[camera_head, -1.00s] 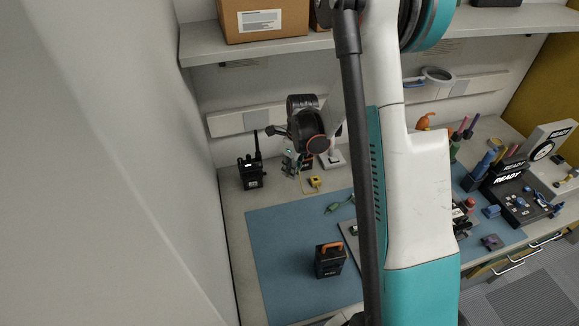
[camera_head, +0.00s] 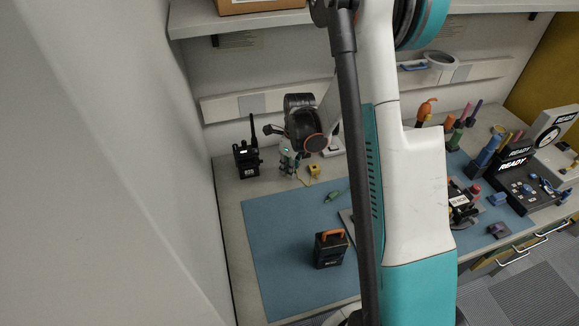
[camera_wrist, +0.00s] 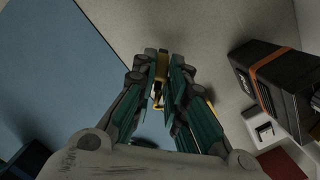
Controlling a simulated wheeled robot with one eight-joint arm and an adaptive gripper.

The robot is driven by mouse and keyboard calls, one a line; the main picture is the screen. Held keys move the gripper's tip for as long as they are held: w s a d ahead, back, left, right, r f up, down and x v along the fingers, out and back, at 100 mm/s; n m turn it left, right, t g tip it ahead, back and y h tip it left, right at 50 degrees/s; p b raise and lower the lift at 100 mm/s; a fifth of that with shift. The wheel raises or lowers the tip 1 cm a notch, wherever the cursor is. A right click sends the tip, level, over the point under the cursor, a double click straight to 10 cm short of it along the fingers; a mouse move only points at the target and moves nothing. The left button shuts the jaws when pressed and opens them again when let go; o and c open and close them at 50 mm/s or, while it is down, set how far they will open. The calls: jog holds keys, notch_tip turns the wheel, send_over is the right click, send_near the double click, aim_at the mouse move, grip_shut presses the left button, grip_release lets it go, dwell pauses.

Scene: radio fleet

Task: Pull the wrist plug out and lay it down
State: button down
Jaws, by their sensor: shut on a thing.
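My gripper (camera_head: 287,172) points down near the back of the bench, left of a small yellow block (camera_head: 314,171). In the wrist view, the fingers of my gripper (camera_wrist: 160,68) are closed on a narrow yellow piece, which I take to be the wrist plug (camera_wrist: 161,66). The fingers cover most of it. More yellow shows beside the right finger, partly hidden. I cannot tell whether the plug sits in a socket or is clear of it.
A black radio (camera_head: 246,160) stands left of my gripper. In the wrist view, a black case with an orange band (camera_wrist: 275,82) is close right. The mat's left part is clear.

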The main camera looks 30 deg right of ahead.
jog(key=shift+f+b, duration=0.3)
jog(key=shift+f, duration=0.35)
jog(key=c, duration=1.5)
grip_release()
jog(key=shift+c, duration=0.2)
notch_tip(320, 180, up, 12)
jog(key=s, duration=0.1)
jog(key=shift+d, duration=0.4)
jog(key=shift+s, duration=0.1)
